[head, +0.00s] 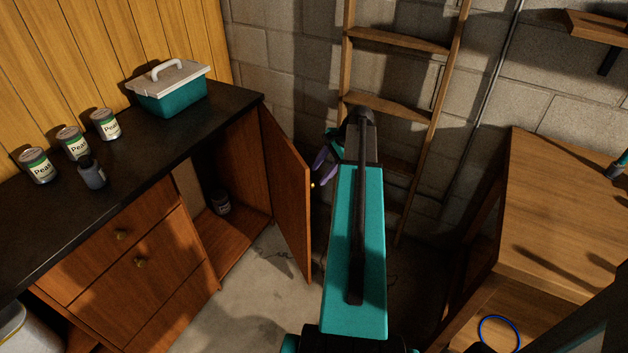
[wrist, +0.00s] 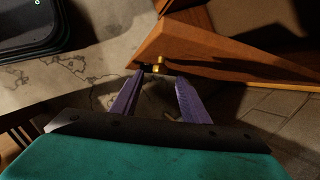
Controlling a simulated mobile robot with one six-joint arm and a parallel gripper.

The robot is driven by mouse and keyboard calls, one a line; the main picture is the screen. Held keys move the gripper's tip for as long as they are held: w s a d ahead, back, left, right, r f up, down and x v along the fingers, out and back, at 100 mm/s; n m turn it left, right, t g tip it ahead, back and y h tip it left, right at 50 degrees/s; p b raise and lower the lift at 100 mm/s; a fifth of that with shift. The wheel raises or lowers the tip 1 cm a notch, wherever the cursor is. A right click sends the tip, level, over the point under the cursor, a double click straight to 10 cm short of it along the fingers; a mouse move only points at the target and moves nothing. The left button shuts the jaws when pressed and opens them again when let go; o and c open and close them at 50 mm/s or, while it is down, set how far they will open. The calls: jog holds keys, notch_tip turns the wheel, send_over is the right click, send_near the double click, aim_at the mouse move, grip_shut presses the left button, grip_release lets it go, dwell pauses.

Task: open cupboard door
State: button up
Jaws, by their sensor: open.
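The cupboard door (head: 286,190) stands swung well out from the cupboard, and the interior (head: 240,222) is visible. The door also fills the upper right of the wrist view (wrist: 215,55). Its small brass knob (wrist: 158,66) is on the outer face near the free edge, and it also shows in the head view (head: 312,184). My gripper (wrist: 159,76) is open, with its two purple fingers apart. The knob appears just ahead of and between the fingertips; I cannot tell whether they touch it. In the head view the gripper (head: 322,166) is partly hidden behind my arm.
Several cans and a teal toolbox (head: 172,92) sit on the black countertop (head: 130,140). A wooden ladder (head: 385,104) leans on the block wall behind. A wooden cabinet (head: 560,200) stands at right. Floor in front is clear.

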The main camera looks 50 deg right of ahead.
jog(key=shift+p+x, duration=0.3)
jog(key=shift+x, duration=2.4)
jog(key=shift+c, duration=0.3)
grip_shut()
